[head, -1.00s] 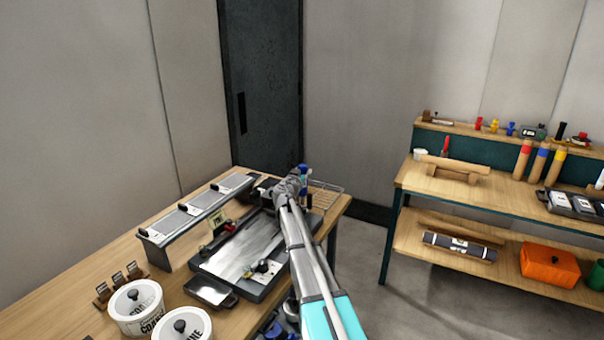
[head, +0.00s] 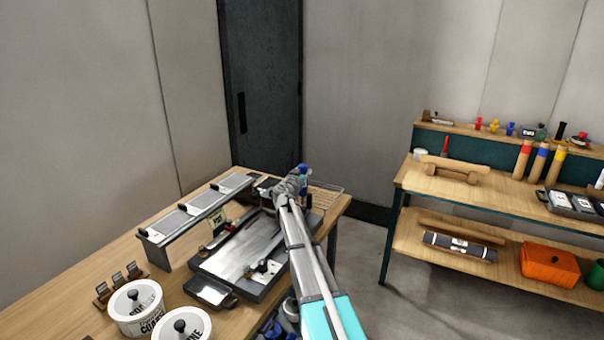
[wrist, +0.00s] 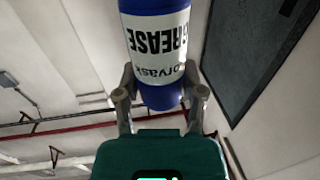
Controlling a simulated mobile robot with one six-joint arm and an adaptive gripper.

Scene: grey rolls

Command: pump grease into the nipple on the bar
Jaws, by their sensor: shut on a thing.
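A blue grease container (wrist: 158,35) with a white label reading GREASE fills the top middle of the wrist view. My gripper (wrist: 160,92) is shut on it, one finger on each side of its lower part. In the head view my gripper (head: 290,186) is over the far right part of the left table, with a bit of blue (head: 303,170) showing just beyond it. A dark-edged tray with a grey plate (head: 240,250) lies on the table left of my arm. I cannot make out the bar or its nipple; my arm hides part of that area.
A raised rack (head: 195,212) stands behind the tray. White lidded pots (head: 136,308) stand at the front left. A wire rack (head: 325,188) lies by the table's far right corner. A second bench (head: 500,200) with several items is at right, across open floor.

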